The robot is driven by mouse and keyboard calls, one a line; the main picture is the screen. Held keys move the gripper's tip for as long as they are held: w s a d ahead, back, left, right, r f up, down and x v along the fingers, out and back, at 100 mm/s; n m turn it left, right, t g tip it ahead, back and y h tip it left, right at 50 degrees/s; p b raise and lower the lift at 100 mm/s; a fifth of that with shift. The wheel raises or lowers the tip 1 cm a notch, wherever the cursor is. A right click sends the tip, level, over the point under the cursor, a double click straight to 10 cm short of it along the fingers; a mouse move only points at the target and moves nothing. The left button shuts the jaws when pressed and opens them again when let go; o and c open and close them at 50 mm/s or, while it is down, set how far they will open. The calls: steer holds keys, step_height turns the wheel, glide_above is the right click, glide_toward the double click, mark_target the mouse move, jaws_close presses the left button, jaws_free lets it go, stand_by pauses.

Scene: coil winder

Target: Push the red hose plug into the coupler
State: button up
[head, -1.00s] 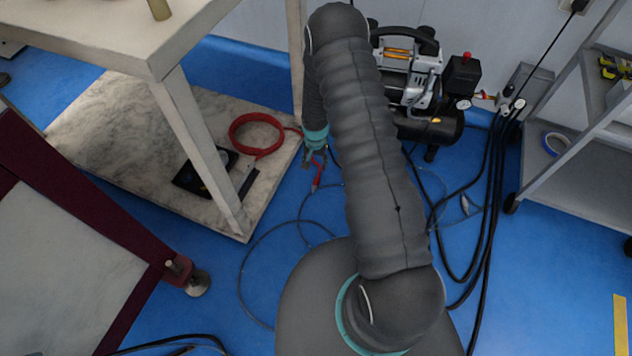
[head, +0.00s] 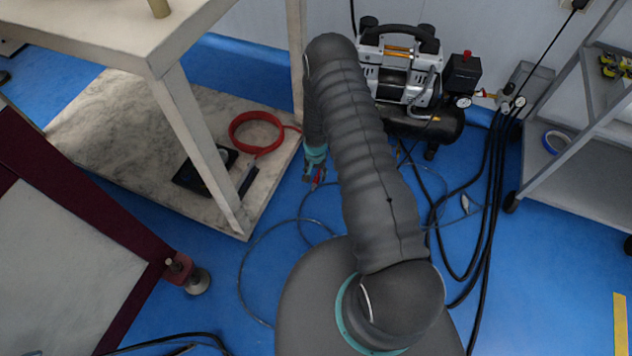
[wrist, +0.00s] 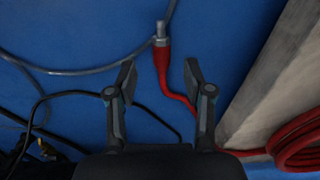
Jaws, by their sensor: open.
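The red hose plug (wrist: 163,66), with a silver metal tip (wrist: 160,36), lies on the blue floor in the wrist view. Its red hose (wrist: 181,98) runs back past my right finger. My gripper (wrist: 160,78) is open and empty, with one finger on each side of the plug's line; the plug shows between and just beyond the fingertips. I cannot tell how high the fingers are above it. In the head view my gripper (head: 316,173) is low beside the shelf edge, with a bit of red at its tips. I cannot clearly make out the coupler.
A marble-look shelf (head: 110,135) borders the gripper, carrying a coiled red hose (head: 233,134). A white table leg (head: 200,150) stands above it. The compressor (head: 400,75) is at the back. Grey and black hoses cross the blue floor (head: 245,220).

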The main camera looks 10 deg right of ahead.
mark_target(315, 182)
steer(key=shift+f, duration=0.25)
steer(key=shift+a+f, duration=0.1)
steer(key=shift+f, duration=2.5)
jaws_close()
